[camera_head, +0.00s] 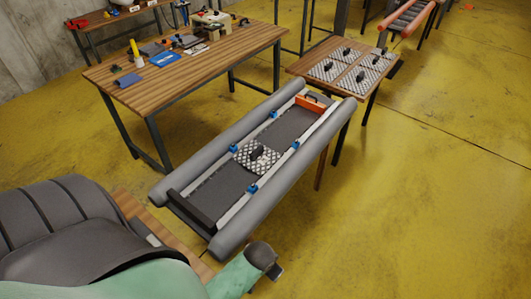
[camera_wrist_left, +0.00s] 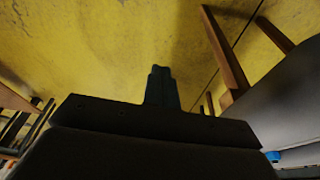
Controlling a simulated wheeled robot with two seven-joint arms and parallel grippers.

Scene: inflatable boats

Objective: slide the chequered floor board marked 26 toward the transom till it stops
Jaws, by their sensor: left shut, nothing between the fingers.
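The chequered floor board (camera_head: 270,160), grey-white with a dark handle on top, lies between the rails about midway along the inflatable boat (camera_head: 325,125). I cannot read its number. A dark board (camera_head: 190,208) crosses the boat's near end and an orange piece (camera_head: 315,104) sits at the far end; I cannot tell for sure which is the transom. My left gripper (camera_wrist_left: 160,72) is shut and empty in the left wrist view, over the yellow floor and beside a grey surface at the right. It is not touching the board. My right gripper is not in view.
Blue clips (camera_head: 252,188) sit along the boat's rails (camera_head: 285,160). A wooden workbench (camera_head: 190,70) with tools stands behind. A smaller table (camera_head: 335,85) with several chequered boards stands at the back right. The yellow floor (camera_head: 430,190) on the right is clear.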

